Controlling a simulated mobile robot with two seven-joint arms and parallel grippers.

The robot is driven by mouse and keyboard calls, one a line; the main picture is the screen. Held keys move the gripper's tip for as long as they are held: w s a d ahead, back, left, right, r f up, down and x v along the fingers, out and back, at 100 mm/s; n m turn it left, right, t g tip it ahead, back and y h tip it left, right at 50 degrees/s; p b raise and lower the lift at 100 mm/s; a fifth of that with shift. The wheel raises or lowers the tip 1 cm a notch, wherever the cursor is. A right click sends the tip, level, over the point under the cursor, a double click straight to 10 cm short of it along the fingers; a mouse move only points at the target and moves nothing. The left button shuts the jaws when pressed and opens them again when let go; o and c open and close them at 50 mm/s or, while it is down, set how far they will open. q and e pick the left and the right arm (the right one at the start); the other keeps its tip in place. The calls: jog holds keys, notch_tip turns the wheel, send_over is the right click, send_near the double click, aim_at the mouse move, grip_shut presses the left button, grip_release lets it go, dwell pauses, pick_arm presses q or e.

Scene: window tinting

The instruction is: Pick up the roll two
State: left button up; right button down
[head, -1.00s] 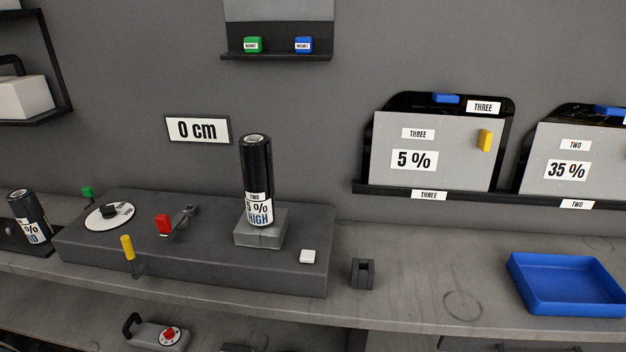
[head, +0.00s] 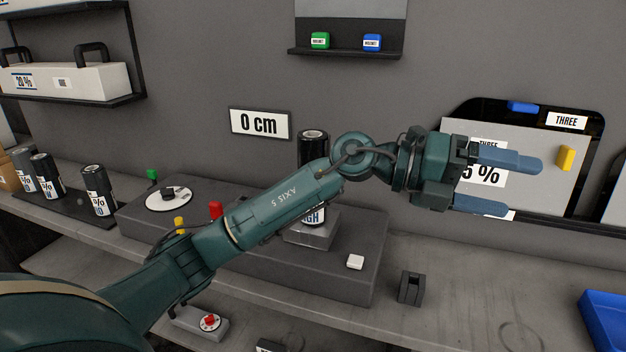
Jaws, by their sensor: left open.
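The black roll (head: 312,148) stands upright on a grey block (head: 312,236) on top of the dark machine. In the earlier frame its label reads TWO, 5 %, HIGH. Now my left arm crosses in front of it, so only its top and a bit of the lower label show. My left gripper (head: 522,187) is open and empty, with two blue fingers pointing right. It is to the right of the roll, in front of the THREE panel. My right gripper is not in view.
Several other black rolls stand on a dark tray at the left, one of them the near roll (head: 98,190). A white button (head: 355,262) and a small black holder (head: 410,288) are right of the roll. A blue tray (head: 606,322) lies at the right on the bench.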

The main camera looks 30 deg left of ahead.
pick_arm(q)
jog(key=w+a+y, duration=0.4)
jog(key=a+y, duration=0.3)
jog(key=a, duration=0.1)
notch_tip(320, 180, up, 7)
jog(key=n+y, duration=0.5)
jog(key=y, duration=0.6)
send_over(313, 147)
jog(key=s, duration=0.2)
jog(key=x, duration=0.4)
jog(key=a+x, duration=0.1)
jog(key=x, duration=0.2)
jog(key=shift+w+r, duration=0.2)
jog(key=shift+w, duration=0.1)
jog(key=shift+p+x, duration=0.55)
jog(key=shift+x, duration=2.5)
jog(key=shift+d, duration=0.1)
jog(key=shift+c, duration=0.2)
jog(key=shift+r, duration=0.1)
jog(key=c, duration=1.7)
